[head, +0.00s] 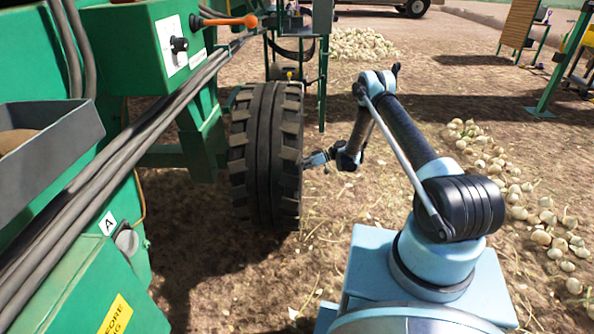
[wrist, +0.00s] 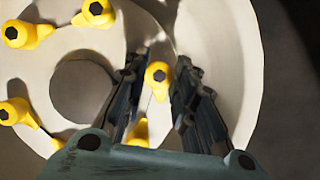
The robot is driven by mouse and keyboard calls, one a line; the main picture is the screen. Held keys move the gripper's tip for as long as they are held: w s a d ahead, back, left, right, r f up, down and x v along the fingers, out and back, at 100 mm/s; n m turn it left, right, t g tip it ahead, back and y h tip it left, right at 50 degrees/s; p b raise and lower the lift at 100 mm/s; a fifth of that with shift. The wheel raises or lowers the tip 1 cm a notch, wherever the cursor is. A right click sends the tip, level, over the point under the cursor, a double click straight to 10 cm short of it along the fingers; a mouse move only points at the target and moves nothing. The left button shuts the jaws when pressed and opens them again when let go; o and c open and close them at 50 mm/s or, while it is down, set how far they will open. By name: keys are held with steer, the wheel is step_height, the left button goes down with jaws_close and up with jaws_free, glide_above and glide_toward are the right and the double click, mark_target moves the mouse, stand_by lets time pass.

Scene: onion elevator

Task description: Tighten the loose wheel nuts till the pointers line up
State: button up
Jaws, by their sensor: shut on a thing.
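In the wrist view, my gripper (wrist: 160,68) has its two dark fingers on either side of a wheel nut with a yellow pointer (wrist: 158,76) and is shut on it. This pointer's tip faces down in the picture. Another yellow pointer (wrist: 139,132) below it is partly hidden between the fingers. More yellow pointers sit on nuts at the top (wrist: 97,10), upper left (wrist: 18,33) and lower left (wrist: 14,111) of the pale wheel disc (wrist: 120,45). In the head view, the black tyre (head: 265,155) stands upright, and my gripper (head: 316,160) reaches its right side; the nuts are hidden there.
A green machine (head: 95,245) with thick hoses and an orange-handled lever (head: 225,20) stands left of the wheel. A green post (head: 324,85) rises behind the tyre. Onions (head: 500,165) lie on the soil to the right.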

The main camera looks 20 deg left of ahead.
steer(key=shift+w+m+g, duration=0.15)
steer(key=shift+m+g, duration=0.15)
steer(key=shift+m, duration=0.2)
steer(key=o, duration=1.1)
steer(key=shift+c, duration=0.2)
steer(key=v, duration=1.2)
steer(key=shift+f, duration=0.1)
